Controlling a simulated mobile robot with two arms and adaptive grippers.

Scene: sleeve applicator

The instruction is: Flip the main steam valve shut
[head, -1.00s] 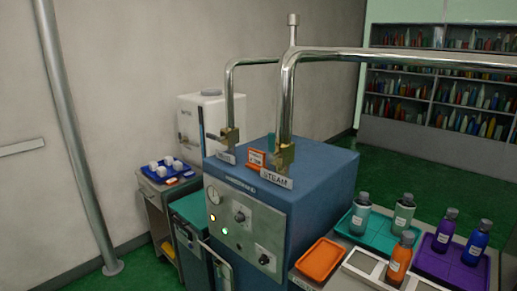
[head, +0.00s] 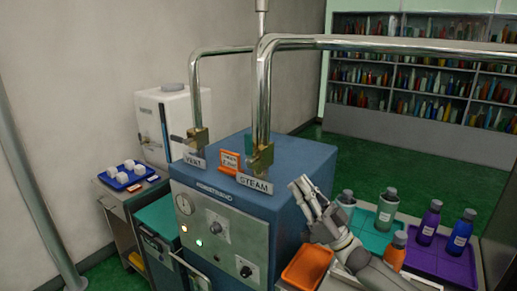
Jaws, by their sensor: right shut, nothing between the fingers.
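The steam valve (head: 262,158) is a brass fitting at the foot of the thick chrome pipe, on top of the blue machine (head: 285,208). A plate reading STEAM (head: 255,184) stands in front of it. The valve's lever is too small to make out, so I cannot tell its position. A second brass valve (head: 198,139) stands to the left behind a plate reading VENT (head: 193,161). My right gripper (head: 299,183) is shut and empty. It points up beside the machine's right edge, to the right of the STEAM plate and apart from the valve. My left gripper is out of view.
Chrome pipes (head: 262,95) rise from the valves and one runs far right. An orange sign (head: 229,162) stands between the valves. An orange tray (head: 307,267) and several bottles on teal and purple trays (head: 445,265) lie to the right, near my arm. Gauge and knobs face front.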

